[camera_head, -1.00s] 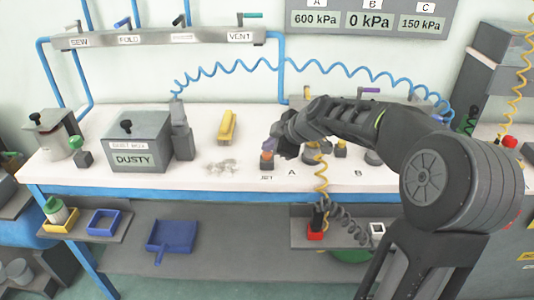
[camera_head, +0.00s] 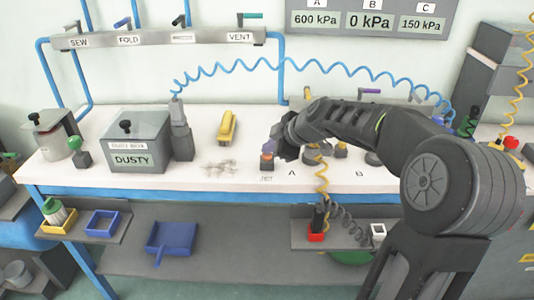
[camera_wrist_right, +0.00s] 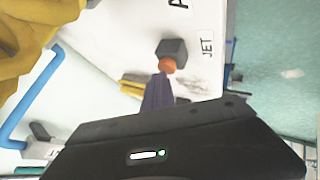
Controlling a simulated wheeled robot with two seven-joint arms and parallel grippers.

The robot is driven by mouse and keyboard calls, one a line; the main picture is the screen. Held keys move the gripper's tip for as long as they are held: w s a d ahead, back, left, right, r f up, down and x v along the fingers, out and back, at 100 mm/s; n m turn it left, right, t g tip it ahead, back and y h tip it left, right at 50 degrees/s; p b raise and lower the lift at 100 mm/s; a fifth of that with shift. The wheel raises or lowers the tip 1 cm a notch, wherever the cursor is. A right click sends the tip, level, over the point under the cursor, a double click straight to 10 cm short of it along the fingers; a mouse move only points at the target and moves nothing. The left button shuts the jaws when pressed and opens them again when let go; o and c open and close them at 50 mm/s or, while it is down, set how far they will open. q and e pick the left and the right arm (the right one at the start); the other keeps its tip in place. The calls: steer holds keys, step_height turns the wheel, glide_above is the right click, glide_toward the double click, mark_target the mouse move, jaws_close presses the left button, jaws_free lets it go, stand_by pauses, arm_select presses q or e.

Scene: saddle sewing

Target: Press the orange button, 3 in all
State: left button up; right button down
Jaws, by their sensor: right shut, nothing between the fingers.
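The orange button (camera_head: 267,157) sits on a small dark grey block above the JET label on the white bench. My right gripper (camera_head: 272,148) is shut and empty, with its fingertips just over the button. In the right wrist view, the orange button (camera_wrist_right: 167,66) shows on its grey block (camera_wrist_right: 172,50), and the purple-grey fingertips (camera_wrist_right: 161,80) reach right up to it. I cannot tell whether they touch it. My left gripper is not in view.
The grey DUSTY box (camera_head: 135,142) stands at the left of the white bench (camera_head: 90,180). A yellow object (camera_head: 227,126) and a pale dusty patch (camera_head: 220,167) lie left of the button. A coiled yellow hose (camera_head: 322,178) hangs right of it.

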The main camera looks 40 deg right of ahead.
mark_target(269, 156)
steer(key=shift+r+p, duration=0.35)
steer(key=shift+r, duration=0.55)
steer(key=shift+r+p, duration=1.3)
steer(key=shift+r, duration=1.2)
stand_by(0.8)
